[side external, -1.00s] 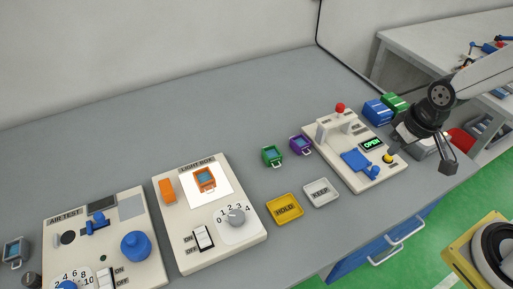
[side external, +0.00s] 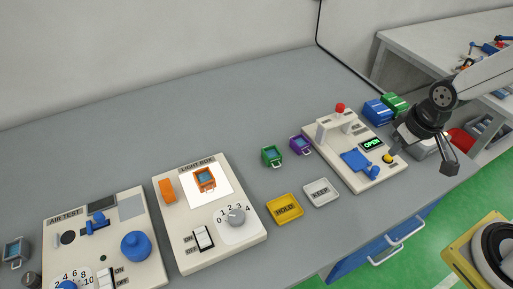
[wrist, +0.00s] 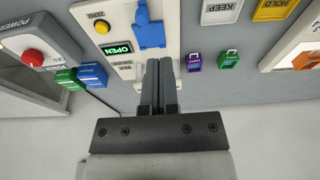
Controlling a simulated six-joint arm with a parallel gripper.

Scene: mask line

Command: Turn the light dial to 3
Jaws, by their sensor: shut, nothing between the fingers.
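The light box (side external: 176,238) stands left of centre in the side view. My gripper (side external: 447,167) is far to the right, over the right end of the bench. In the wrist view my gripper (wrist: 159,62) has its two fingers together with nothing between them. The light box (wrist: 291,46) shows partly at the wrist view's right edge.
A yellow HOLD tray (side external: 272,214) and a white KEEP tray (side external: 309,199) lie right of the light box, with green (side external: 271,156) and purple (side external: 300,144) masks behind. The OPEN-display machine (side external: 385,178) stands near my gripper. The air-test station (side external: 66,260) is at left.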

